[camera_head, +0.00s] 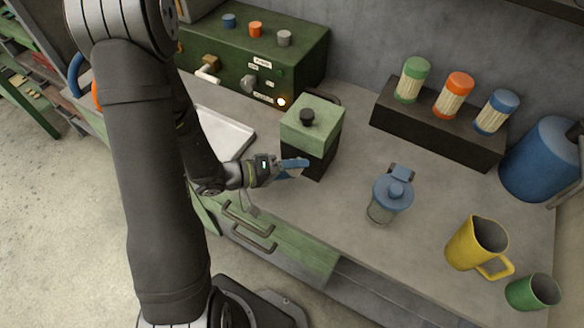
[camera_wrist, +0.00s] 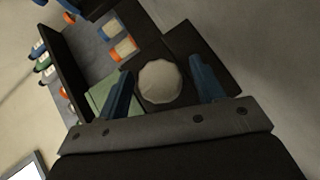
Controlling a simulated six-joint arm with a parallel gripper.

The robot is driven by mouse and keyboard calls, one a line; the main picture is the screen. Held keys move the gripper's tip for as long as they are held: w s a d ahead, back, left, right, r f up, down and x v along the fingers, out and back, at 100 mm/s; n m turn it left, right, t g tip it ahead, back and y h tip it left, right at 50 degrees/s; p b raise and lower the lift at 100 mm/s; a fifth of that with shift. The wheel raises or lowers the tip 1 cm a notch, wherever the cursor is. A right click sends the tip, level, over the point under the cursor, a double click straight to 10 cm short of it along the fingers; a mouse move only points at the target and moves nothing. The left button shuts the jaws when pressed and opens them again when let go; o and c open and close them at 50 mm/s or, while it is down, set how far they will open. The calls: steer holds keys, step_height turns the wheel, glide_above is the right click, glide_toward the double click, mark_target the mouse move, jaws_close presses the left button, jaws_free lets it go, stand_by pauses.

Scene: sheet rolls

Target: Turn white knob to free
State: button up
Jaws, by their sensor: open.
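A round, pale white knob (camera_wrist: 160,83) sits against a dark block in the wrist view. My gripper (camera_wrist: 160,70) is open, with one blue finger on each side of the knob and visible gaps between. In the head view my gripper (camera_head: 293,166) is low at the near side of a box (camera_head: 313,127) with a pale green top, a dark lower body and a black top knob. The white knob cannot be made out in the head view. No readable "free" mark shows.
A dark green machine (camera_head: 255,55) with a pale handle (camera_head: 208,68), grey knob (camera_head: 249,83) and small labels stands behind left. A blue-lidded jar (camera_head: 391,195), yellow pitcher (camera_head: 476,243) and green mug (camera_head: 532,291) stand right. A white tray (camera_head: 228,133) lies left.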

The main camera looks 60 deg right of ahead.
steer(key=c, duration=1)
steer(key=shift+o, duration=0.2)
steer(key=shift+f+n+g+h, duration=0.1)
steer(key=shift+n+g+h, duration=1.2)
steer(key=shift+n+g, duration=0.55)
steer(key=shift+n, duration=0.25)
steer(key=o, duration=1)
steer(key=shift+w, duration=0.1)
steer(key=shift+c, duration=0.2)
